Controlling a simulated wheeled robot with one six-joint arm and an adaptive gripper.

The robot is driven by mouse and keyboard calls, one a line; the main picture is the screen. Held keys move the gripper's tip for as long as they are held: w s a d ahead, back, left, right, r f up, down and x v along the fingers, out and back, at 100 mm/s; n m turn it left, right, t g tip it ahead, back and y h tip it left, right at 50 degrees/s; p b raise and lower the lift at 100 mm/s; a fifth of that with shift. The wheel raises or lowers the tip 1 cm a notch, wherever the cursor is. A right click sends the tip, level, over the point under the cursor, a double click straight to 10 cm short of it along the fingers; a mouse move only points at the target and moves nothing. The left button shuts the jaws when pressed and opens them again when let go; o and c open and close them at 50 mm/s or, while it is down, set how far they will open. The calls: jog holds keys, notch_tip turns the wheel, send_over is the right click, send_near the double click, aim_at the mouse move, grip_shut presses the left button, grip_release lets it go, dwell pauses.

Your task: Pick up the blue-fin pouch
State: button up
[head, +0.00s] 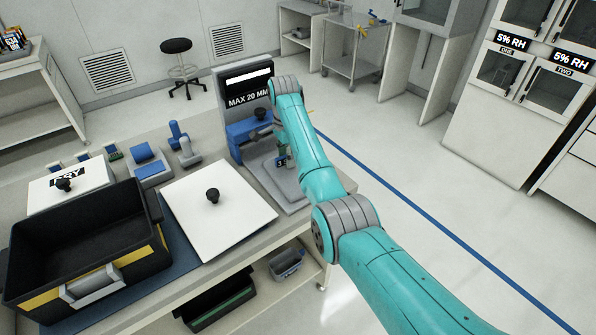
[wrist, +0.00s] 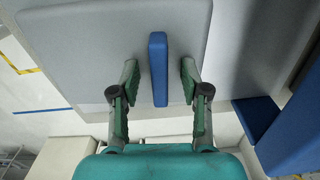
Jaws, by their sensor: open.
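The blue-fin pouch shows in the wrist view as a flat light-grey piece (wrist: 85,50) with a narrow upright blue fin (wrist: 158,68). My gripper (wrist: 159,82) is open, with one green finger on each side of the fin and a visible gap on both sides. In the head view my gripper (head: 282,158) is low over the grey bed of the "MAX 20 MM" machine (head: 245,90).
The machine's blue part (head: 248,130) stands close behind my gripper. A white lid with a black knob (head: 225,222) and a black bin (head: 95,225) are to the left on the bench. Small blue-and-grey devices (head: 148,165) stand further back. The floor at right is clear.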

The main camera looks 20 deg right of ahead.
jog(key=shift+f, duration=0.1)
grip_shut()
